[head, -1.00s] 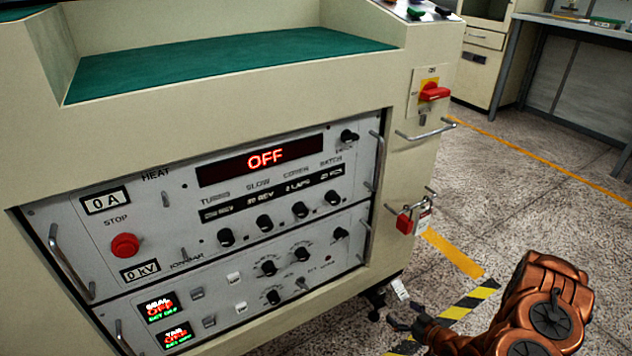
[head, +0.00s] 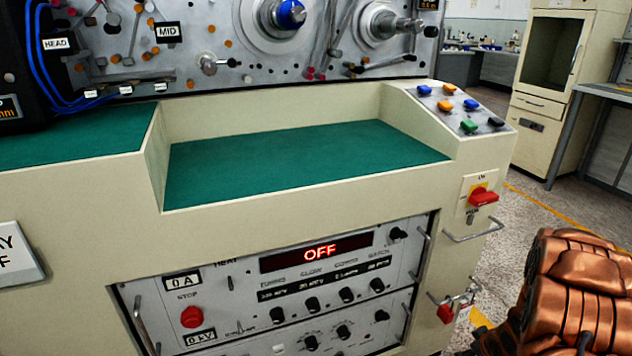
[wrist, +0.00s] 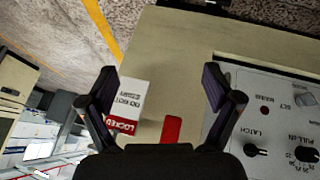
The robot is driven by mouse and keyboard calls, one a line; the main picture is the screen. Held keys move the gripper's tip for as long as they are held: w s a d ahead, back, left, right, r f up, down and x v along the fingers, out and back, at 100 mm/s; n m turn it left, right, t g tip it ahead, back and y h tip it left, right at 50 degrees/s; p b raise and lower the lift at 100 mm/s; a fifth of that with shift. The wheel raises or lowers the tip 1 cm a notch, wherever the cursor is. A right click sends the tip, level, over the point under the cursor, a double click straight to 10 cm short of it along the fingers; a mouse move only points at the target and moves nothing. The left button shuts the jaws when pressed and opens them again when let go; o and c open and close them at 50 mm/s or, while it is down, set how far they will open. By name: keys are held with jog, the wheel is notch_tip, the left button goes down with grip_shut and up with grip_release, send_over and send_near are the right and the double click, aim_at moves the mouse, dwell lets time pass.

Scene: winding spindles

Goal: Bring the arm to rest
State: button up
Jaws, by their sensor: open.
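My gripper (wrist: 160,105) shows in the wrist view with its two dark fingers spread apart and nothing between them. Beyond the fingers are a white and red "LOCKED" tag (wrist: 128,105) and a red padlock (wrist: 171,129) on the cream cabinet front. In the head view my copper-coloured arm (head: 575,295) is at the lower right, beside the cabinet's right corner.
The cream machine cabinet (head: 80,185) fills the left and middle. Its control panel display (head: 318,250) reads OFF. A red rotary switch (head: 483,197) and metal handle (head: 478,232) stick out near my arm. Open floor lies to the right, before a grey table (head: 608,92).

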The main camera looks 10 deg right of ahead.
jog(key=s+a+r+m+g+h+p, duration=0.1)
jog(key=s+a+r+p, duration=0.2)
jog(key=r, duration=0.8)
jog(key=s+a+r+m+g+p, duration=0.15)
jog(key=a+r+p, duration=0.35)
jog(key=r, duration=0.7)
jog(key=s+a+r+g+h+p, duration=0.15)
jog(key=r+p, duration=0.35)
jog(key=r, duration=0.6)
jog(key=s+a+r+g+y+p, duration=0.4)
jog(key=s+a+r+p, duration=1)
jog(key=s+a+r, duration=0.9)
jog(key=shift+a+r+m, duration=0.25)
jog(key=shift+r+m, duration=0.2)
jog(key=shift+r, duration=0.45)
